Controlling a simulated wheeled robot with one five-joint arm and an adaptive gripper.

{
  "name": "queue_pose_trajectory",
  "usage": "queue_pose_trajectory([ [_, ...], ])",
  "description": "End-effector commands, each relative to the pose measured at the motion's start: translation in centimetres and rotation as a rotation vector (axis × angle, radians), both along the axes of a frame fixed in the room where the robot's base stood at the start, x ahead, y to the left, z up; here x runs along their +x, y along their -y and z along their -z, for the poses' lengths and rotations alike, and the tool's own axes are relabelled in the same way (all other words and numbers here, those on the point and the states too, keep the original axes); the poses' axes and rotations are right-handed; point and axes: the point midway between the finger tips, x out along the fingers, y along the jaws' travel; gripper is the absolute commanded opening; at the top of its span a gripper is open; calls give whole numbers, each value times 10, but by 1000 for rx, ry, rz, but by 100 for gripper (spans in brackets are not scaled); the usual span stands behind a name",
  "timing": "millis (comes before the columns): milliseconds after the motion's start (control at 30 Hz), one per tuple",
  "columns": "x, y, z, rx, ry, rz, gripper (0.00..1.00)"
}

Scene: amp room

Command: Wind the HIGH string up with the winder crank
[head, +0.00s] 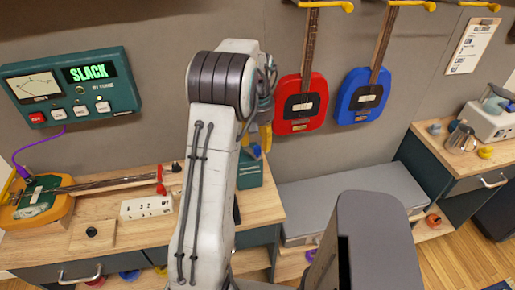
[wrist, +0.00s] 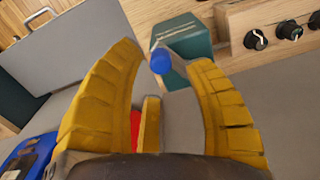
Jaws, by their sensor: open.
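A blue knob (wrist: 160,61) shows between my gripper's fingertips in the wrist view, by a teal box (wrist: 182,38) with a thin pale bar on top. It may be the winder crank's handle; I cannot tell. My gripper (wrist: 164,56) has its yellow fingers spread wide around the knob's sides, with gaps visible. In the head view my arm partly hides the gripper and the teal box (head: 250,172). An orange guitar (head: 52,205) lies on the bench at left, its neck pointing right toward red parts (head: 160,182). I cannot tell which string is HIGH.
A teal wall unit (head: 72,87) reads "SLACK". A white numbered block (head: 146,207) and a wooden block with a black knob (head: 92,234) sit on the bench. Red (head: 301,105) and blue (head: 363,96) guitars hang on the wall.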

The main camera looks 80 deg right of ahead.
Motion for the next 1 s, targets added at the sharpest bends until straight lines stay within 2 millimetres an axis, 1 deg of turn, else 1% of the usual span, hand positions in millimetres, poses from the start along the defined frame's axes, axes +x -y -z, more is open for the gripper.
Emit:
queue_pose_trajectory([
  [100, 0, -1, 15, 3, 0, 0, 47],
  [333, 1, -1, 33, 2, 0, -1, 47],
  [500, 1, 0, 38, 0, 0, -1, 47],
  [733, 1, 0, 39, -1, 0, -1, 47],
  [767, 1, 0, 39, -1, 0, -1, 50],
  [1000, 1, 0, 38, 0, 0, -1, 29],
])
